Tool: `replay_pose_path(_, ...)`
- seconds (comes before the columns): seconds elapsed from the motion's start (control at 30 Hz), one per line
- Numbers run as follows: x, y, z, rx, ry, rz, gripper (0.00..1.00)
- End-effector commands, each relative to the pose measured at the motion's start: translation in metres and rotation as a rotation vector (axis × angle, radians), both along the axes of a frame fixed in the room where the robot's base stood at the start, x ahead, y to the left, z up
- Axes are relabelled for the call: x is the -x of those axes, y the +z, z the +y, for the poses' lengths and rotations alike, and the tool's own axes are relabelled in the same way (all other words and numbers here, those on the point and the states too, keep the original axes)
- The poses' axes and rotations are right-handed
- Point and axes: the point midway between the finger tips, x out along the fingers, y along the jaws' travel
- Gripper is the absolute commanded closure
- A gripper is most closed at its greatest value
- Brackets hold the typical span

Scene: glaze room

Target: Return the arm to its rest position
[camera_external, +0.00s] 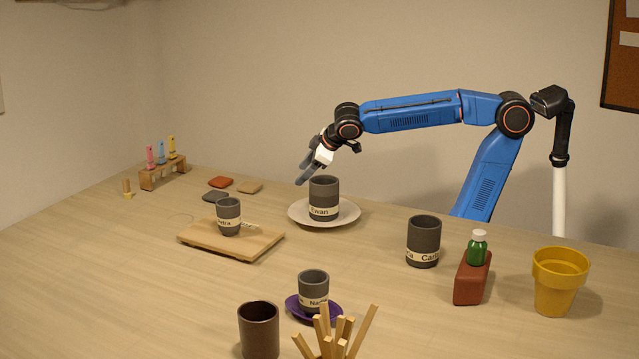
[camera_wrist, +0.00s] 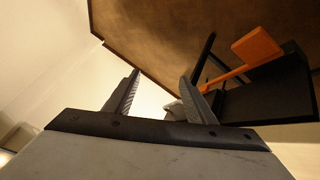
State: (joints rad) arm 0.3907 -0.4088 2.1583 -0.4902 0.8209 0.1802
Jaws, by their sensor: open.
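My blue arm (camera_external: 412,112) reaches from the right across the back of the table. My gripper (camera_external: 304,172) is above the table, just left of and above the dark cup labelled Ewan (camera_external: 323,190). In the wrist view my gripper (camera_wrist: 160,95) is open, with its two fingers apart and nothing between them. The Ewan cup stands upright on a pale plate (camera_external: 345,216). In the external view the fingers look close to its rim; I cannot tell whether they touch it.
A labelled cup (camera_external: 229,212) stands on a wooden board (camera_external: 262,243). Another cup (camera_external: 313,283) stands on a purple saucer (camera_external: 294,306). A Carl-labelled cup (camera_external: 424,235), a green bottle (camera_external: 477,250) on a red block (camera_external: 472,280) and a yellow pot (camera_external: 557,285) stand right. The left front is clear.

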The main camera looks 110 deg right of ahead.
Motion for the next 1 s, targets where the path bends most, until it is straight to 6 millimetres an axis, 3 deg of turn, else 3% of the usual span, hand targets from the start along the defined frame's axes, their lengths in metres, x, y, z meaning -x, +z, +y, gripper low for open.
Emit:
replay_pose_path(0.27, 0.039, -0.044, 0.094, -0.132, 0.129, 0.019, 0.50)
replay_pose_path(0.4, 0.076, -0.080, 0.155, -0.233, 0.230, 0.044, 0.50)
replay_pose_path(0.6, 0.126, -0.125, 0.219, -0.352, 0.352, 0.084, 0.50)
replay_pose_path(0.8, 0.152, -0.146, 0.246, -0.413, 0.412, 0.107, 0.50)
replay_pose_path(1.0, 0.155, -0.149, 0.248, -0.418, 0.418, 0.110, 0.50)
